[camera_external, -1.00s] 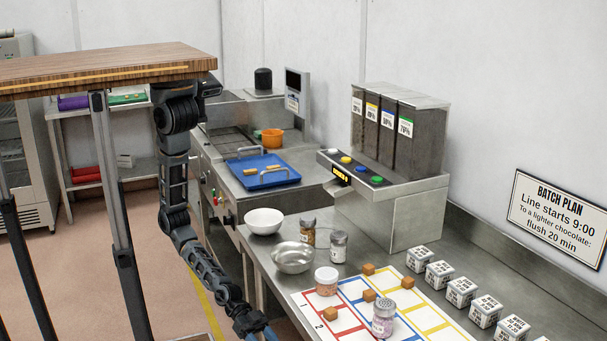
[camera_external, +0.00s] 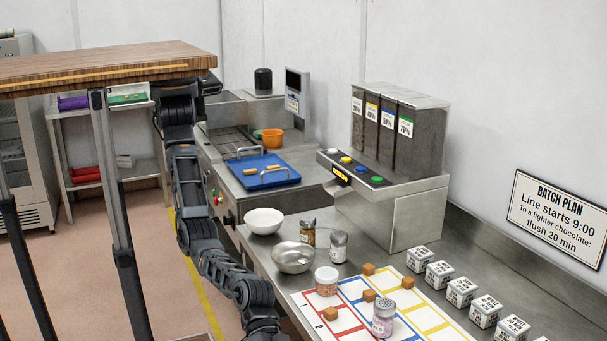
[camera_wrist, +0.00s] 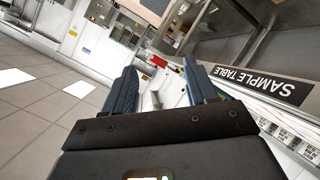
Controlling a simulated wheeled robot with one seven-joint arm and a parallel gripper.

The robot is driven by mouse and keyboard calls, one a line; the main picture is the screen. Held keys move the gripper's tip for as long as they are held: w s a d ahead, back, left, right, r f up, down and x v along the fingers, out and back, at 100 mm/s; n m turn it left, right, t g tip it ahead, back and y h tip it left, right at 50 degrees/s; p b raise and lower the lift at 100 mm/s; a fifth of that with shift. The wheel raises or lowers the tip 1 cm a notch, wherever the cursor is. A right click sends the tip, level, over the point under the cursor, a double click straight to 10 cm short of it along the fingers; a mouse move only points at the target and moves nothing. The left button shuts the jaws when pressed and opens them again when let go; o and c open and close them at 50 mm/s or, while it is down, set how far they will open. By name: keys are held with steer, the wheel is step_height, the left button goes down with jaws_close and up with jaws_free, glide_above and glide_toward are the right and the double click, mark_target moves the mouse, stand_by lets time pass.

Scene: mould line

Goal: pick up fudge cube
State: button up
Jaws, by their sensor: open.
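In the external view one cube (camera_external: 330,314) is near the front left of the mat. Another (camera_external: 369,295) is at its middle, one (camera_external: 368,269) at the back edge and one (camera_external: 407,282) to the right. My gripper (camera_wrist: 158,88) shows in the wrist view with its two blue-grey fingers apart and nothing between them. In the external view my arm hangs down left of the table and its end is cut off by the bottom edge. No cube is clear in the wrist view.
A jar with a white lid (camera_external: 327,281) and a jar of pink sprinkles (camera_external: 383,318) stand among the cubes. Bowls (camera_external: 292,257) and two jars (camera_external: 339,246) stand behind. The table edge shows a SAMPLE TABLE sign (camera_wrist: 261,84).

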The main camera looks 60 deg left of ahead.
steer(key=w+a+r+n+t+y, duration=0.2)
steer(key=w+r+n, duration=0.25)
steer(key=w, duration=0.45)
steer(key=w+a+r+n+t+y+p, duration=0.1)
steer(key=w+a+r+n+y, duration=0.15)
steer(key=w+n, duration=0.4)
steer(key=w+a+r+n+t+y, duration=0.25)
steer(key=w+r+n, duration=0.2)
steer(key=w, duration=0.55)
steer(key=n+g+y, duration=0.4)
steer(key=n+y, duration=0.2)
steer(key=n, duration=1)
glide_above(369, 266)
steer(key=shift+m, duration=0.25)
steer(key=f, duration=0.4)
steer(key=shift+s+f, duration=0.2)
steer(key=shift+s, duration=0.2)
step_height(369, 266, down, 2)
steer(key=shift+a+f, duration=0.15)
steer(key=shift+f, duration=0.1)
steer(key=shift+w+f+p, duration=0.2)
steer(key=shift+f+p, duration=0.15)
steer(key=shift+f, duration=0.95)
steer(key=shift+w+f+p, duration=0.2)
steer(key=shift+f+p, duration=0.1)
steer(key=shift+f, duration=1)
steer(key=shift+c, duration=0.4)
